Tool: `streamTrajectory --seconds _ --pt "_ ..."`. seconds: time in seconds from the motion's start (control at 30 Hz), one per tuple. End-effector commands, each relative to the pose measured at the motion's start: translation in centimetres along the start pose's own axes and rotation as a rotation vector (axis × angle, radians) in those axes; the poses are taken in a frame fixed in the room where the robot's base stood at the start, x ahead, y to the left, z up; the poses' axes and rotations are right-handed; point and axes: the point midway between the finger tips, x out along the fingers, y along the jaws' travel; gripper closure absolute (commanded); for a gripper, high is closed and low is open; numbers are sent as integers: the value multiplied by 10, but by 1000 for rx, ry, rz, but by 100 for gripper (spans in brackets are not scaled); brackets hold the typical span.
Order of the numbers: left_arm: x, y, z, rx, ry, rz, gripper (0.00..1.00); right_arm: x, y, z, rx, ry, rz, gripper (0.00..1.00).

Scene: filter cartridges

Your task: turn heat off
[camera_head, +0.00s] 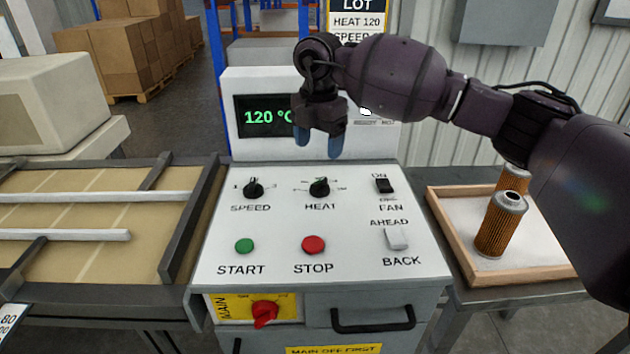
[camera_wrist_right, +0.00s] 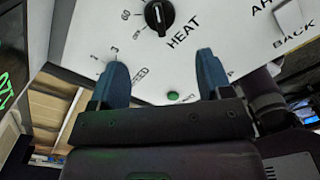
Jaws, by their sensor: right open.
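The black HEAT knob (camera_head: 319,188) sits at the middle of the white control panel (camera_head: 275,215). In the right wrist view the HEAT knob (camera_wrist_right: 159,15) is at the top, with a white pointer mark; I cannot read its exact setting. The display (camera_head: 265,115) reads 120 °C in green. My right gripper (camera_head: 320,145) points down with blue fingers, open and empty, above and behind the HEAT knob and apart from it. In the right wrist view both fingers (camera_wrist_right: 161,72) are spread with nothing between them. My left gripper is out of view.
The SPEED knob (camera_head: 253,188) is left of HEAT, the FAN switch (camera_head: 384,185) right. Green START (camera_head: 244,246) and red STOP (camera_head: 313,245) buttons and the AHEAD/BACK switch (camera_head: 397,238) lie nearer. A red MAIN switch (camera_head: 265,313) is below. A wooden tray (camera_head: 447,232) holds filter cartridges (camera_head: 500,225).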

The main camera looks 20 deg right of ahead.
Motion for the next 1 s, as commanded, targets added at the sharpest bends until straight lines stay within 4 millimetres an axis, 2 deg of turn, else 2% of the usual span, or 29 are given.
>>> streamTrajectory --seconds 0.2,0.5,0.7,1.0 --pt "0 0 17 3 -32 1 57 42 0 -1 -3 6 -6 28" --pt "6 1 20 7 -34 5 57 86 0 -1 -3 7 -4 28" --pt "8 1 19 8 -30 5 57 97 0 -1 -4 4 -1 28" --pt "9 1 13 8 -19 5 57 98 0 -2 -4 4 0 28"
